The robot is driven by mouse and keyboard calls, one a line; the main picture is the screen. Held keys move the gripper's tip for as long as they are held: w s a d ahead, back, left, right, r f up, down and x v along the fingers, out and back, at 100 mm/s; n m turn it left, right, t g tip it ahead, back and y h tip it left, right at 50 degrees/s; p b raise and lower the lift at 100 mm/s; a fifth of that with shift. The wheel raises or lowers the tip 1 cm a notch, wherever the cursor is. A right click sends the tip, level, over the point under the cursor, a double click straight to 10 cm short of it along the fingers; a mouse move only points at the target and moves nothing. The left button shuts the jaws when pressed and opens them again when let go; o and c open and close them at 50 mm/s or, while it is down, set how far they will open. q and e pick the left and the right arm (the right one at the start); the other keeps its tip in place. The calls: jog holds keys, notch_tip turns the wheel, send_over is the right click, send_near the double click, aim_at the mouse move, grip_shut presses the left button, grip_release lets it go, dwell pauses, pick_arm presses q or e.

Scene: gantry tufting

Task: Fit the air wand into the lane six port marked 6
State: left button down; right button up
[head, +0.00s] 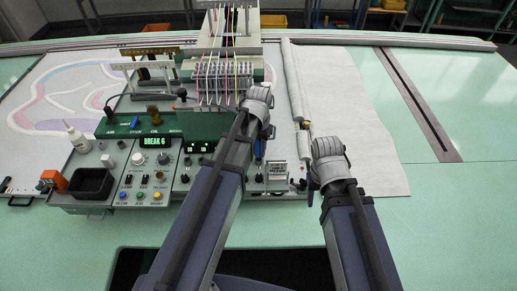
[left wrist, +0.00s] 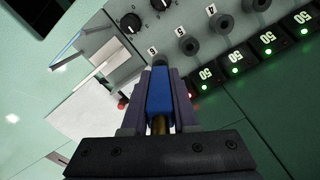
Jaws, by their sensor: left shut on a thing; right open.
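The air wand is a blue rod with a brass end, and it shows in the left wrist view (left wrist: 159,92) between the fingers of my left gripper (left wrist: 160,85), which is shut on it. In the head view a bit of blue wand (head: 260,149) shows below my left wrist. The wand's far end meets a dark round port just below the mark 6 (left wrist: 152,50). I cannot tell whether the tip is inside that port or just in front of it. Ports 5 (left wrist: 190,46) and 4 (left wrist: 220,23) are uncovered. My right gripper (head: 312,182) is open, low by the white roll.
The control panel (head: 118,173) has knobs, buttons and a display reading BREAK 6. Green-lit displays reading 50 (left wrist: 236,71) run beside the ports. A black bin (head: 92,184) and a white bottle (head: 76,138) stand left. White cloth (head: 350,90) covers the right side.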

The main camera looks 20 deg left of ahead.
aim_at(258, 139)
pick_arm(q)
jog(key=shift+f+b, duration=0.85)
jog(key=shift+f, duration=0.1)
jog(key=c, duration=0.6)
grip_release()
jog(key=shift+r, duration=0.1)
notch_tip(258, 139, up, 8)
jog(key=p, duration=0.8)
jog(key=shift+f, duration=0.25)
